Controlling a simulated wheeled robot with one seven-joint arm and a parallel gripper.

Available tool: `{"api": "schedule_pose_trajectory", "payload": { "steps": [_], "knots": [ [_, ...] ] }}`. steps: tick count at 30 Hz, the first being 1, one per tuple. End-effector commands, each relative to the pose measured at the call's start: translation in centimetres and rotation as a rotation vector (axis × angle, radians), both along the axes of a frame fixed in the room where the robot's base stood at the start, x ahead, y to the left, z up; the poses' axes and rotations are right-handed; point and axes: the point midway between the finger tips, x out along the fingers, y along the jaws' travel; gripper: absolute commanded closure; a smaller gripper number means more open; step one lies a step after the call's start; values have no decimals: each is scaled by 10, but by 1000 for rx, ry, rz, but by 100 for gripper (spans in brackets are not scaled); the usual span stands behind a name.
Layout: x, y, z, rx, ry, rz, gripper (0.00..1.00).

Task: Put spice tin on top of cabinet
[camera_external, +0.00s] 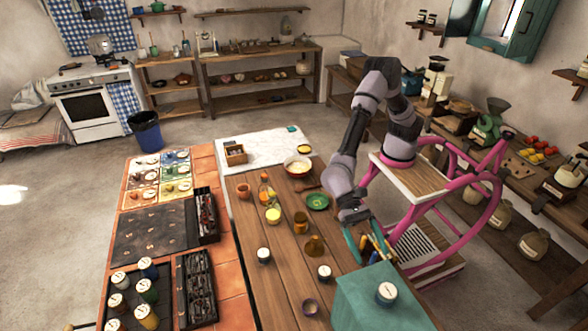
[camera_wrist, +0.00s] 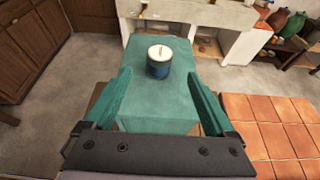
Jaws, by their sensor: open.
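A spice tin (camera_external: 386,292) with a pale round lid stands upright on top of the teal cabinet (camera_external: 360,312), at the bottom right of the external view. In the wrist view the tin (camera_wrist: 159,67) shows dark blue sides and a white top with a dark mark. It rests on the bare cabinet top (camera_wrist: 160,105). My gripper (camera_external: 377,258) is open and empty, just behind the tin in the external view. In the wrist view its teal fingers (camera_wrist: 159,76) are spread, with the tin beyond and between their tips. The fingers look clear of the tin.
A tray (camera_external: 140,300) of several similar tins is at lower left. The cabinet top around the tin is clear.

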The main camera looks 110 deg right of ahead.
Motion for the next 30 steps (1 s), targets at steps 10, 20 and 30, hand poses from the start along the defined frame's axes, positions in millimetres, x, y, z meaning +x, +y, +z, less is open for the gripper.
{"api": "schedule_pose_trajectory", "payload": {
  "steps": [10,20,30],
  "knots": [
    [-1,-10,7,-8,-20,6,10],
    [-41,-129,91,-233,-454,151,10],
    [-129,-298,147,-623,-924,348,10]
  ]
}}
